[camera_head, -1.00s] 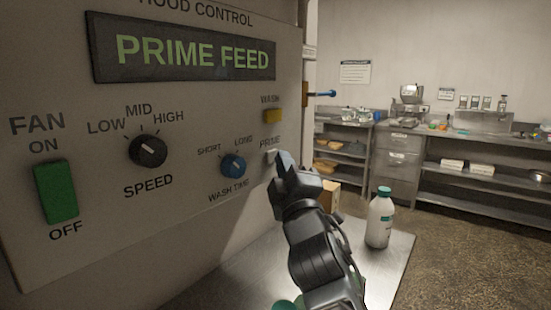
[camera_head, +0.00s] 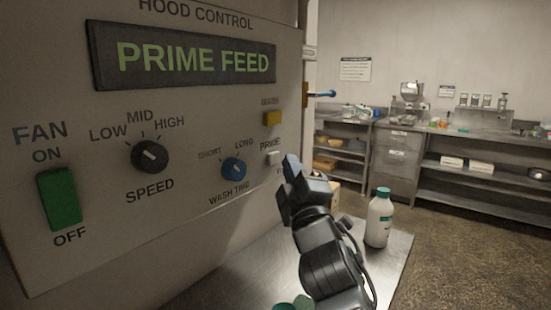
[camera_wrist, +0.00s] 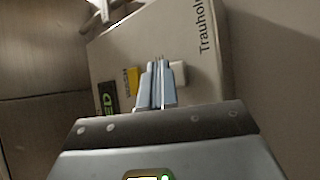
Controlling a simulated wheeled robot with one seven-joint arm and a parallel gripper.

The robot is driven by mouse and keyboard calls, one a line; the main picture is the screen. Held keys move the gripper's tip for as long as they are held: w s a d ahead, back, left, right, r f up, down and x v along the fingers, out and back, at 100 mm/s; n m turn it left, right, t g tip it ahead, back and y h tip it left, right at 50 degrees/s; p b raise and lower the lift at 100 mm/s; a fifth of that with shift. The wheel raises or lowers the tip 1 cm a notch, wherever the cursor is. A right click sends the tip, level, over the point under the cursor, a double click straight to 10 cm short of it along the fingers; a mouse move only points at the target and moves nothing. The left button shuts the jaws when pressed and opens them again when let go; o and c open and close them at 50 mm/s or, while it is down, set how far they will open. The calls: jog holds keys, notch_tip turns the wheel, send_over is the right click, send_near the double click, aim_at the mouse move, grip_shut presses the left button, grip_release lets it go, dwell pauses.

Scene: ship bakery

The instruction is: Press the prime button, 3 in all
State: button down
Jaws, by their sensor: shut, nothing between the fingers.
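The prime button (camera_head: 274,158) is a small white button under the word PRIME, low on the right side of the hood control panel (camera_head: 100,130). My gripper (camera_head: 291,168) is shut and empty. In the head view it is just right of and below the button, with a small gap in the picture. In the wrist view my closed fingers (camera_wrist: 160,72) point at the panel, and the white button (camera_wrist: 178,72) shows right beside the fingertips; contact cannot be told there. The panel display (camera_head: 180,54) reads PRIME FEED.
A yellow wash button (camera_head: 272,118) sits above the prime button. A blue wash time knob (camera_head: 234,169), a black speed knob (camera_head: 150,156) and a green fan switch (camera_head: 60,197) are to the left. A white bottle (camera_head: 379,218) stands on a metal surface (camera_head: 398,245) below.

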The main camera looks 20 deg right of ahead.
jog(key=s+d+p, duration=0.1)
jog(key=s, duration=0.1)
jog(key=s+d+p, duration=0.2)
jog(key=shift+p, duration=0.3)
